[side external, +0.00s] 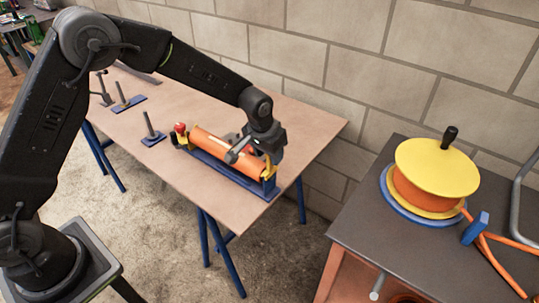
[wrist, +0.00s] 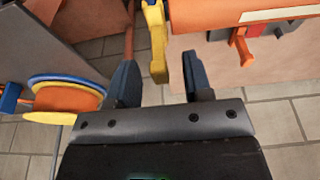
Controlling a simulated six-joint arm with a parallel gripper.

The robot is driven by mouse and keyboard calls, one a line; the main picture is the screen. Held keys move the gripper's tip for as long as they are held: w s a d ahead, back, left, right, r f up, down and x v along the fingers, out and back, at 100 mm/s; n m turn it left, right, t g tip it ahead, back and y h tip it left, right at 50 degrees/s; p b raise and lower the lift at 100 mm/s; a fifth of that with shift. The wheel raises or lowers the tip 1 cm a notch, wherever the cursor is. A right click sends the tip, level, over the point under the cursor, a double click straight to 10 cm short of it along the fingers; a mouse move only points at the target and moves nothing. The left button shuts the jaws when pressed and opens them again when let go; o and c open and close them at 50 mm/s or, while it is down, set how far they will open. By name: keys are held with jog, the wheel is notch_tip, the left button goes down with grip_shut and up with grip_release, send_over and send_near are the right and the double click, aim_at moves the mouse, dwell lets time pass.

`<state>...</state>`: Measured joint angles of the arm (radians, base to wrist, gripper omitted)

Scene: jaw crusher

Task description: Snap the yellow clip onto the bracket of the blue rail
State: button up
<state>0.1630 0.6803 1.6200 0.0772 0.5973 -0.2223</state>
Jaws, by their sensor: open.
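The blue rail (side external: 225,174) lies along the right part of the wooden table, with an orange cylinder (side external: 212,144) above it. The yellow clip (side external: 269,168) is at the rail's right end, by the upright blue bracket (side external: 270,187). My gripper (side external: 268,152) is low over this end and partly hides it. In the wrist view my gripper (wrist: 161,75) is open, and the yellow clip (wrist: 157,45) shows upright between and just beyond the fingers. The orange cylinder (wrist: 215,14) is at upper right there. I cannot tell whether the clip is seated on the bracket.
A red knob (side external: 180,128) is at the rail's left end. Small blue-based posts (side external: 152,135) stand farther left on the table (side external: 185,85). A block wall (side external: 300,45) runs close behind. A dark bench with a yellow reel (side external: 435,165) stands at right, with floor between.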

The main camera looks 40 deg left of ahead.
jog(key=v, duration=1.2)
jog(key=shift+r, duration=0.25)
jog(key=shift+s, duration=0.1)
jog(key=s+a+r+t, duration=0.1)
jog(key=s+a+r, duration=0.4)
jog(key=s+r, duration=0.6)
jog(key=s+a+f+t, duration=0.1)
jog(key=s, duration=0.7)
jog(key=s+a+f, duration=0.1)
jog(key=s, duration=0.7)
jog(key=shift+a+f+t, duration=0.3)
jog(key=shift+f+t, duration=0.1)
